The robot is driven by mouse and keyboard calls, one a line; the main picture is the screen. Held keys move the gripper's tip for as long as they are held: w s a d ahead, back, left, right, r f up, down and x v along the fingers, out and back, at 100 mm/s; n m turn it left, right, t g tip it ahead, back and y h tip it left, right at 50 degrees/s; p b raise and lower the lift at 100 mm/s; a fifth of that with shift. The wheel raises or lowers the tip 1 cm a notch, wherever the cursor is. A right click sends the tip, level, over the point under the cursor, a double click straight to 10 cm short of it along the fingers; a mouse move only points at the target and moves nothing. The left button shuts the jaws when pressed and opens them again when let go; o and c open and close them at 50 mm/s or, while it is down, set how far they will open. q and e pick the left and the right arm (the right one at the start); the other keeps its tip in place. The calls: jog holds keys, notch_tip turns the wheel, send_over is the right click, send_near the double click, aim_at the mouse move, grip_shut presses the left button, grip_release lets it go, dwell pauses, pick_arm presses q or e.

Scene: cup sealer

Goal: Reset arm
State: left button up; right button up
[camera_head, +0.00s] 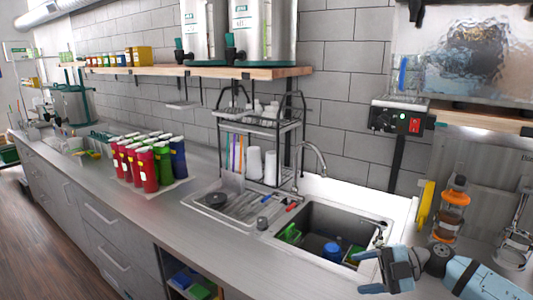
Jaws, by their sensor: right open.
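My right gripper (378,272) is in the lower right of the head view, in front of the sink's right front corner. Its fingers point left and are apart, with nothing between them. My right arm (475,281) reaches in from the lower right edge. My left gripper is not in view. No cup sealer can be made out for certain.
The sink (306,213) holds blue and green items, with a curved faucet (313,147) behind it. A dish rack (262,122) stands at the back. Several red, green and blue canisters (148,170) stand on the left counter. The counter front (180,222) is clear.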

jog(key=s+a+f+m+t+h, duration=0.2)
jog(key=s+a+f+m+t, duration=0.1)
jog(key=f+m+t, duration=0.4)
jog(key=s+a+f+m+t+h, duration=0.1)
jog(key=s+a+f+m+t, duration=0.2)
jog(key=f+m+t, duration=0.35)
jog(key=s+f+m+g+h, duration=0.4)
jog(key=s+f+m+h, duration=0.5)
jog(key=s+f, duration=0.8)
jog(key=shift+s+d+m+h, duration=0.25)
jog(key=shift+s+m+h, duration=0.15)
jog(key=shift+m, duration=0.65)
jog(key=shift+w, duration=0.1)
jog(key=shift+c, duration=1.3)
jog(key=shift+d, duration=0.1)
jog(key=shift+c, duration=0.4)
